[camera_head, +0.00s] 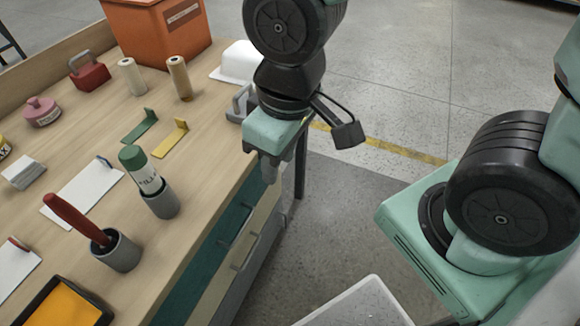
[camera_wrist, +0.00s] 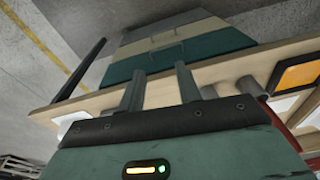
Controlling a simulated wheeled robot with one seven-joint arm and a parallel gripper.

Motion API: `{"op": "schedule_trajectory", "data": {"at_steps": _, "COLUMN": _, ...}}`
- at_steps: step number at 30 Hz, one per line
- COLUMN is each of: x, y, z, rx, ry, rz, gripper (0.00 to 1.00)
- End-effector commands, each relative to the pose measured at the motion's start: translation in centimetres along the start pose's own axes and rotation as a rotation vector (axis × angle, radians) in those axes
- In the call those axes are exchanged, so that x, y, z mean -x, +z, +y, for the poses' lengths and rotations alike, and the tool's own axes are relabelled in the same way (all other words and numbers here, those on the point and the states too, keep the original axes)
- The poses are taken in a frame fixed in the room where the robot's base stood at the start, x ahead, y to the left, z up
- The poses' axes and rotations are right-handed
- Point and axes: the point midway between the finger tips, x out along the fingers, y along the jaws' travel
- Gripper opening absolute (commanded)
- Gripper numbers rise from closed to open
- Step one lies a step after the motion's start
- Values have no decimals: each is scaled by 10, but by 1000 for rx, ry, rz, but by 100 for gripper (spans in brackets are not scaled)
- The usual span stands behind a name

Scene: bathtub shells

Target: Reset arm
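My gripper (camera_head: 271,172) hangs at the end of my mint-green and black arm, beside the right edge of the workbench (camera_head: 215,160) in the head view. In the wrist view, the two grey fingers of my gripper (camera_wrist: 160,78) stand apart with nothing between them. The bench front with its teal and grey drawers (camera_wrist: 180,60) shows beyond the fingers. My gripper holds nothing, and I see no contact with the bench, though the exact gap to its edge is hard to tell.
Near the bench edge stand a grey cup (camera_head: 163,203) with a green-capped bottle (camera_head: 143,170) and another grey cup (camera_head: 118,254) with a red-handled tool (camera_head: 75,217). An orange bin (camera_head: 160,35) stands at the back.

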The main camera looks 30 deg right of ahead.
Motion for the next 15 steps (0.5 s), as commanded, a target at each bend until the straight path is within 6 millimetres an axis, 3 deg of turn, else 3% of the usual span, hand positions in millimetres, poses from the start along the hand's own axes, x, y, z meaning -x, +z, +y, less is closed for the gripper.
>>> {"op": "schedule_trajectory", "data": {"at_steps": 1, "x": 8, "y": 11, "z": -12, "rx": 48, "ry": -8, "rz": -26, "gripper": 34}}
{"op": "schedule_trajectory", "data": {"at_steps": 5, "x": 17, "y": 28, "z": -26, "rx": 108, "ry": -26, "rz": -75, "gripper": 34}}
{"op": "schedule_trajectory", "data": {"at_steps": 15, "x": 18, "y": 31, "z": -27, "rx": 115, "ry": -29, "rz": -84, "gripper": 34}}
